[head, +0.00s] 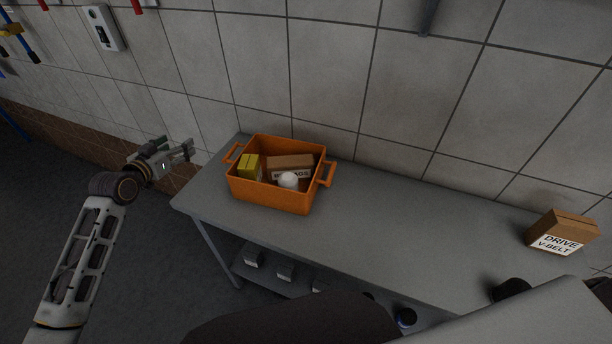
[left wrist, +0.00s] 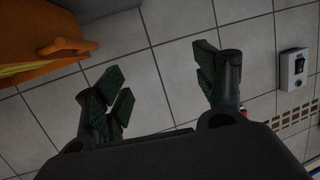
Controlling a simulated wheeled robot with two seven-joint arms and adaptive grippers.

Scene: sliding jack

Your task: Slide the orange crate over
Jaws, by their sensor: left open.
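The orange crate (head: 270,195) stands upright near the left end of the grey table (head: 400,225), close to the tiled wall. It has a handle on its left side and one on its right. Inside are a yellow box (head: 250,167), a brown box (head: 290,163) and a white round item (head: 288,180). My left gripper (head: 188,148) is open and empty, left of the crate and apart from it. In the left wrist view the open fingers (left wrist: 160,85) face the wall, with part of the crate (left wrist: 40,30) and one handle at the upper left. My right gripper is not seen.
A brown box marked DRIVE V-BELT (head: 560,235) stands at the table's right end. A dark round thing (head: 510,290) is near the front edge there. The tabletop between crate and box is clear. A lower shelf (head: 270,275) holds small items. A switch box (head: 103,27) is on the wall.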

